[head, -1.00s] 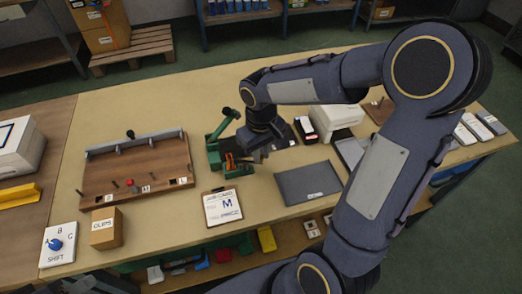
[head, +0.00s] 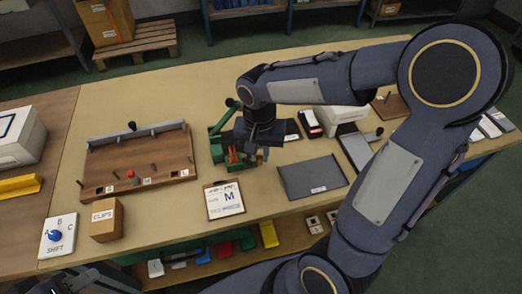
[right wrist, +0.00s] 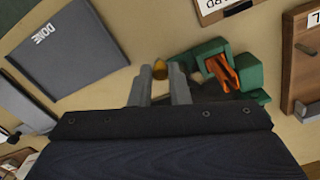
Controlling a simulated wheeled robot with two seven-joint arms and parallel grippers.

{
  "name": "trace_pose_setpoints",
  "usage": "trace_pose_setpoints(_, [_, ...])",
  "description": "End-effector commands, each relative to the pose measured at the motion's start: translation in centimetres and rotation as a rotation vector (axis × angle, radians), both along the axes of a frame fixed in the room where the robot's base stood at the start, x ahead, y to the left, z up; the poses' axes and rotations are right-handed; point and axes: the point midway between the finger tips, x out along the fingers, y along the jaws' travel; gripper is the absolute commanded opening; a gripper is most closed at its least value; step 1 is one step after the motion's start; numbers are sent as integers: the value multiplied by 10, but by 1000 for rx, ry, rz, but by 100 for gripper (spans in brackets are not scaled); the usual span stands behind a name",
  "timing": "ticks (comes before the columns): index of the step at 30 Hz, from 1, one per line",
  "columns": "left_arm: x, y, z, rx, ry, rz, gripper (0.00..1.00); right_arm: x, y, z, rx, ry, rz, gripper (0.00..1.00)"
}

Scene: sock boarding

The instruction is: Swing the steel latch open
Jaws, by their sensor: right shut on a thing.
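My right gripper (head: 262,157) is at the right side of a green fixture (head: 217,147) with orange jaws. In the right wrist view its two grey fingers (right wrist: 160,76) are close together, with a small brass-coloured knob (right wrist: 160,69) between the tips. The orange jaws (right wrist: 220,72) show just right of it. A grey metal bar (head: 105,145) with a black knob lies along the back of a wooden board (head: 115,165), far left of this gripper. I cannot tell which part is the steel latch. Only a dark part of my left gripper (head: 75,282) shows at the bottom left edge.
A job card marked M (head: 225,201) lies in front of the fixture. A dark DONE tray (head: 311,177) is to its right. A CLIPS box (head: 106,219) and a SHIFT dial plate (head: 58,237) stand at the front left. The table between board and fixture is clear.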

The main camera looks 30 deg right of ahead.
Motion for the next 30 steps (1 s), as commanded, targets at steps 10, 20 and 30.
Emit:
trace_pose_setpoints(10, [0,0,0,0,0,0,36,0,1,1,0,-1,-23,0])
trace_pose_setpoints(20, [0,0,0,0,0,0,36,0,1,1,0,-1,-22,34])
trace_pose_setpoints(30, [0,0,0,0,0,0,36,0,1,3,0,-2,-21,38])
